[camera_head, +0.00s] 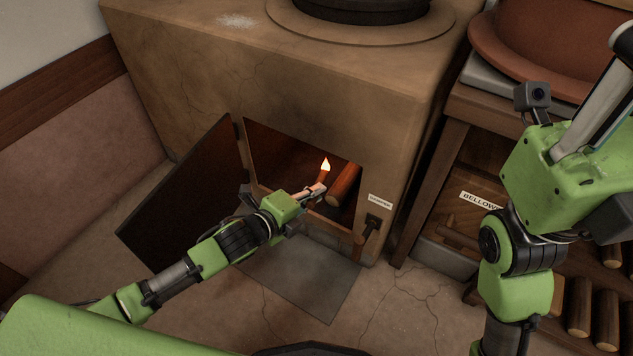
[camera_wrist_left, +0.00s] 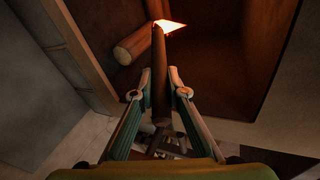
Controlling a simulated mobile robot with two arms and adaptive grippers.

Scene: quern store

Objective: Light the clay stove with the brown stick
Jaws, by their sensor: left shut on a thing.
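The clay stove (camera_head: 290,85) stands ahead with its dark door (camera_head: 185,195) swung open to the left. My left gripper (camera_head: 318,190) is at the stove's opening, shut on the brown stick (camera_wrist_left: 159,75). The stick points into the firebox and its tip carries a flame (camera_head: 325,165), which also shows in the left wrist view (camera_wrist_left: 168,26). Logs (camera_head: 344,184) lie inside the firebox, and one shows beside the flame in the left wrist view (camera_wrist_left: 138,44). I cannot tell whether the flame touches a log. My right gripper (camera_head: 606,85) is partly visible at the right, cut off by the frame edge.
A wooden shelf unit (camera_head: 435,165) with a label reading BELLOW (camera_head: 478,200) stands right of the stove. A brown bowl (camera_head: 540,45) sits on it. Loose logs (camera_head: 592,315) lie at the lower right. A flat plate (camera_head: 310,280) lies on the floor before the stove.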

